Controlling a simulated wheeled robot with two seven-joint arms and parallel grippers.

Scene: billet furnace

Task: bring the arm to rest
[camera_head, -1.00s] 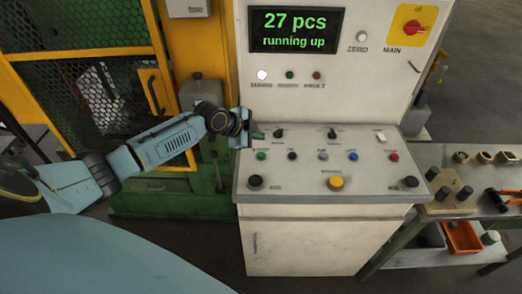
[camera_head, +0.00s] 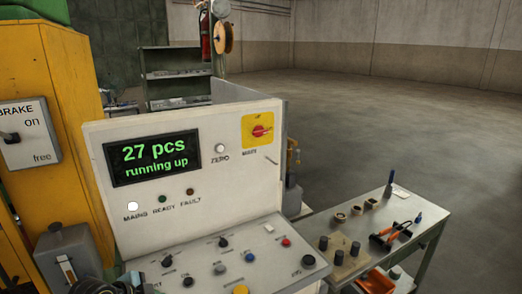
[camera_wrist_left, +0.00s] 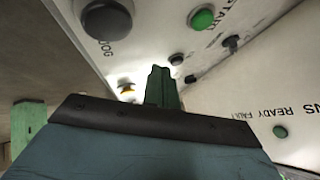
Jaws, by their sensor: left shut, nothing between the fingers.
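My left gripper (camera_wrist_left: 162,86) shows in the wrist view as a narrow dark green pair of fingers, shut with nothing between them. It is close to the control panel, near a green button (camera_wrist_left: 202,18) and a large dark knob (camera_wrist_left: 107,19). I cannot tell whether it touches the panel. In the head view only a small dark part of my left arm shows at the bottom, by the panel's left edge. The control cabinet (camera_head: 215,140) has a display (camera_head: 153,157) reading "27 pcs running up". The white MAINS lamp (camera_head: 132,206) is lit. My right gripper is not in view.
A yellow machine frame with a brake box (camera_head: 28,135) stands at the left, above a grey lever box (camera_head: 68,255). A side table (camera_head: 418,225) with several small parts and an orange-handled tool stands right of the cabinet. Open floor (camera_head: 400,120) lies beyond.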

